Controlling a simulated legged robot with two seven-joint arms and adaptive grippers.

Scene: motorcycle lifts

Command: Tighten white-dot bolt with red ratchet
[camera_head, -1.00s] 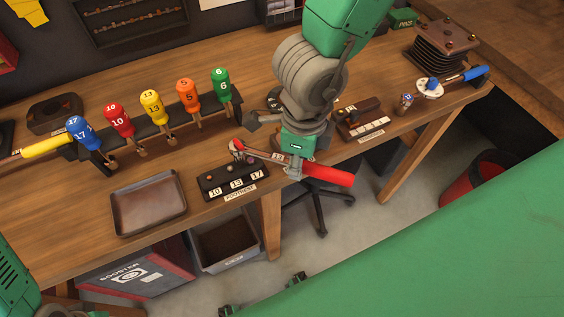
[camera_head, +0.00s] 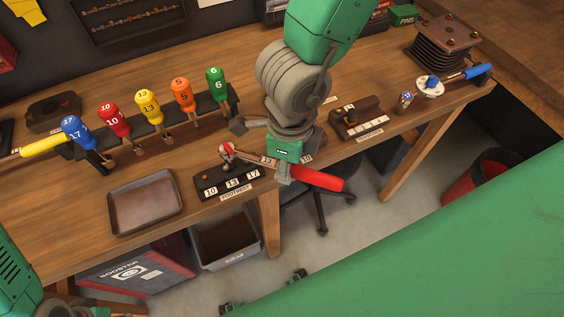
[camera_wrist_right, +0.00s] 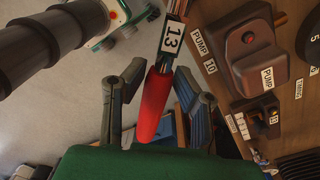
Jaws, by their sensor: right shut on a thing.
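I cannot tell whether the head is seated on a bolt, and no white dot can be made out. In the right wrist view the red handle (camera_wrist_right: 154,105) lies between the fingers, with the 13 label beyond. Part of my left arm shows at the lower left, but its gripper cannot be made out.
A rack of coloured, numbered drivers (camera_head: 148,105) stands on the left of the wooden bench. A metal tray (camera_head: 145,203) lies left of the footrest block. A green surface fills the lower right.

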